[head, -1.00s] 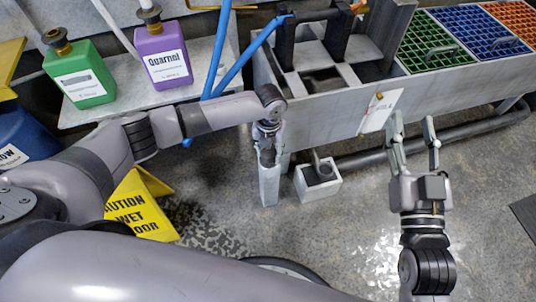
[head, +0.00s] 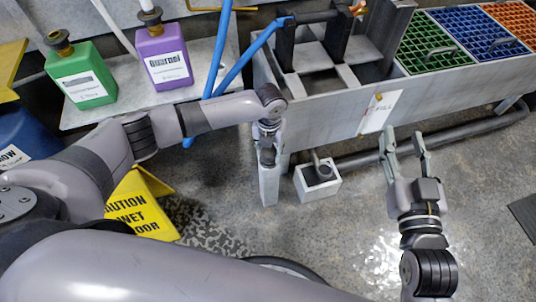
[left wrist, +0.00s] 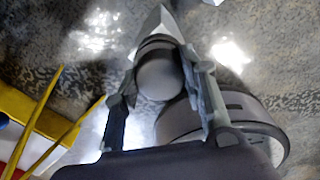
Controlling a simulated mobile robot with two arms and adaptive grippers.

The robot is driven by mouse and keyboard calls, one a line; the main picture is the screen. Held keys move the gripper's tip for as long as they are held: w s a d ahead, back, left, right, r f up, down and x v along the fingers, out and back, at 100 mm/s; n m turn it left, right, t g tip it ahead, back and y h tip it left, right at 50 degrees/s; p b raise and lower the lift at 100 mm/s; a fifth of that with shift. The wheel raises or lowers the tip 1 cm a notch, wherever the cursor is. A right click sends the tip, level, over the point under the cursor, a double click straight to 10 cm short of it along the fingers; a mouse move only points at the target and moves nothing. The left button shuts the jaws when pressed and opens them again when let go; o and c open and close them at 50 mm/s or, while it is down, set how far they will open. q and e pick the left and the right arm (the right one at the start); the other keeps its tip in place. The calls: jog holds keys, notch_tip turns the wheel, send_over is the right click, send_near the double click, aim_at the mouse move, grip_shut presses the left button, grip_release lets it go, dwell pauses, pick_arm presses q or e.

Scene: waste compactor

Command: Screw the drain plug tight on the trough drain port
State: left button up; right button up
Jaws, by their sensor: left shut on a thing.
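My left gripper (head: 267,150) points down at the left front end of the grey trough (head: 330,115). In the left wrist view, its fingers (left wrist: 165,95) are shut on a dark grey rounded piece (left wrist: 160,75), which looks like the drain plug. A pale pointed part shows just beyond that piece. The arm and fingers hide the drain port, so I cannot tell if the plug touches it or sits in it. My right gripper (head: 403,135) is open and empty in front of the trough, below the white tag (head: 379,112).
A pale square block with a dark pipe (head: 319,172) stands under the trough. Green (head: 82,78) and purple (head: 165,58) bottles stand on the left shelf. A yellow wet-floor sign (head: 143,205) is at lower left.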

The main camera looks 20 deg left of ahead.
aim_at(269, 151)
pick_arm(q)
jog(key=shift+r+p, duration=0.55)
jog(key=shift+r, duration=0.05)
jog(key=shift+r+p, duration=0.5)
jog(key=shift+p, duration=0.05)
jog(key=shift+r+p, duration=1)
pick_arm(e)
jog(key=s+d+f+g+h, duration=0.1)
jog(key=s+d+f+g, duration=0.1)
jog(key=s+f+g, duration=0.3)
jog(key=s+d+f+g+h, duration=0.2)
jog(key=s+f+g, duration=0.4)
jog(key=f, duration=0.4)
jog(key=shift+s+d+m, duration=0.3)
jog(key=shift+s+d, duration=0.2)
jog(key=shift+d, duration=0.25)
